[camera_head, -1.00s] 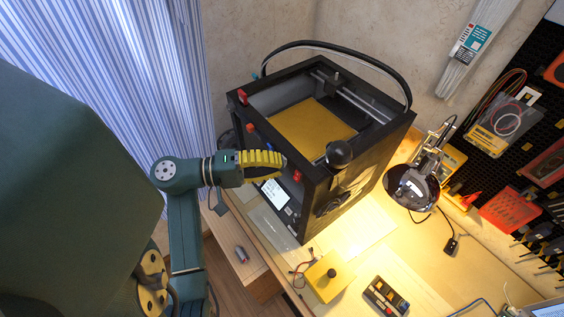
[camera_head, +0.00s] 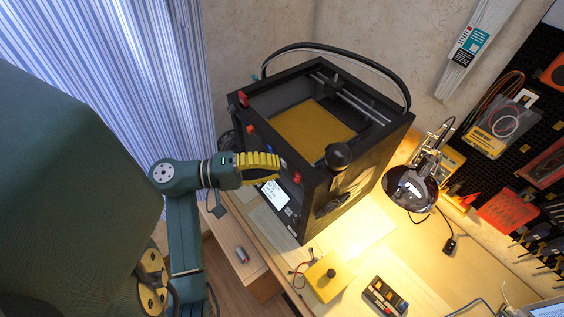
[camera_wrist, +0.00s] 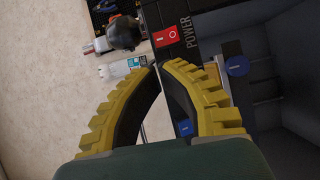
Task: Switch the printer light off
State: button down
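The printer (camera_head: 318,175) is a black open-topped box on the bench, with a gold plate (camera_head: 313,131) inside. Its interior looks dim. A lit white screen (camera_head: 275,195) is on its front. In the wrist view a red rocker switch (camera_wrist: 166,37) marked I and O sits beside the word POWER. Blue controls (camera_wrist: 237,65) and (camera_wrist: 185,128) lie to the right and lower down. My gripper (camera_head: 278,165) is at the printer's front, its yellow fingers curved together with tips nearly meeting, holding nothing. In the wrist view the gripper (camera_wrist: 161,67) is just below the red switch; contact cannot be told.
A lit desk lamp (camera_head: 410,187) stands right of the printer. A yellow box (camera_head: 328,277) and a dark device (camera_head: 385,296) lie on the bench in front. Tools hang on the pegboard (camera_head: 535,110). A striped curtain (camera_head: 130,60) hangs at left.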

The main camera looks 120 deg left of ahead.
jog(key=shift+d+r, duration=0.1)
jog(key=shift+d, duration=0.05)
jog(key=d, duration=0.1)
jog(key=s+d+r+p, duration=0.2)
jog(key=d, duration=0.1)
dwell(0.5)
dwell(0.5)
